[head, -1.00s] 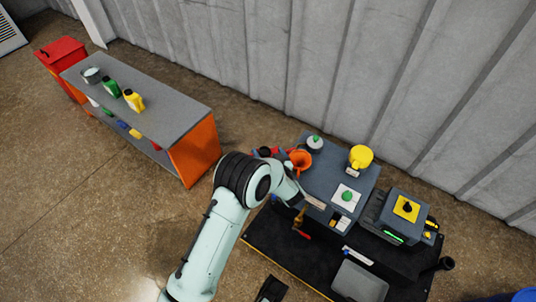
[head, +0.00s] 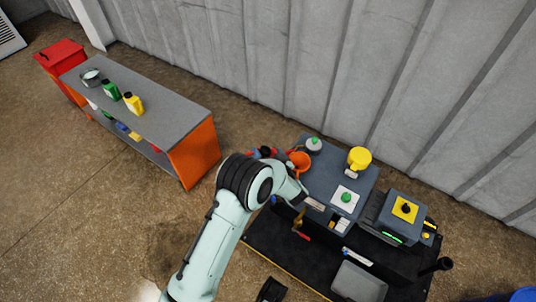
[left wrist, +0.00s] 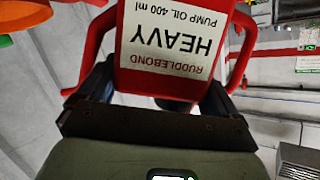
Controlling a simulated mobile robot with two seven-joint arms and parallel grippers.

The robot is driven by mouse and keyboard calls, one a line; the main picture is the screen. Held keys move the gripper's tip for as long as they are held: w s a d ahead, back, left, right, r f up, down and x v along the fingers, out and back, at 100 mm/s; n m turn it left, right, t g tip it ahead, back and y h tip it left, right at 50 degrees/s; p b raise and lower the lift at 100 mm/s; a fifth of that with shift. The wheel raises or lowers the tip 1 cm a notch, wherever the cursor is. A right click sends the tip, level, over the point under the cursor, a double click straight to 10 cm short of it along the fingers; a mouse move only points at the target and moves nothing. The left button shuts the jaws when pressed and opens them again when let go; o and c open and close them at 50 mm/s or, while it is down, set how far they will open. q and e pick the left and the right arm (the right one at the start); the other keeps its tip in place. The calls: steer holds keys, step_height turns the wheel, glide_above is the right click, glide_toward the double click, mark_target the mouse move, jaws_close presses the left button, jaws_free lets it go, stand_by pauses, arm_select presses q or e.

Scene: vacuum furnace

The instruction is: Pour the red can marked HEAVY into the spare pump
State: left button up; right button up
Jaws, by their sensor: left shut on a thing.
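The red can marked HEAVY (left wrist: 180,75) fills the middle of the left wrist view, its label upside down in that picture. My left gripper (left wrist: 155,98) is shut on it, one dark finger on each side. In the head view, red parts of the can (head: 273,151) show just left of an orange funnel (head: 300,161), mostly hidden by my arm. The funnel sits at the left end of a blue-grey pump (head: 322,178) with a yellow cap and a green knob. I cannot see oil flowing. My right gripper is not in view.
A smaller blue-grey unit with a yellow plate (head: 405,209) stands right of the pump on a black mat (head: 285,252). A grey bench (head: 165,115) with green and yellow bottles stands at left. A corrugated wall (head: 330,70) runs close behind. Bare floor lies between.

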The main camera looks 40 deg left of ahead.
arm_select(q)
steer(key=shift+w+d+r+m+y, duration=0.15)
steer(key=shift+r+m+y, duration=0.25)
steer(key=shift+r+m, duration=0.3)
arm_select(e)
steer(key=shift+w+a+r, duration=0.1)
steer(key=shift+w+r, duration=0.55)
arm_select(q)
steer(key=shift+w+d+r+m+g+y+p, duration=0.15)
steer(key=shift+w+r+m+g+p, duration=0.1)
steer(key=shift+r+m, duration=0.25)
steer(key=shift+w+d+r+m+g+y+p, duration=0.1)
steer(key=shift+r+m+g+y+p, duration=0.1)
steer(key=shift+r+m, duration=0.3)
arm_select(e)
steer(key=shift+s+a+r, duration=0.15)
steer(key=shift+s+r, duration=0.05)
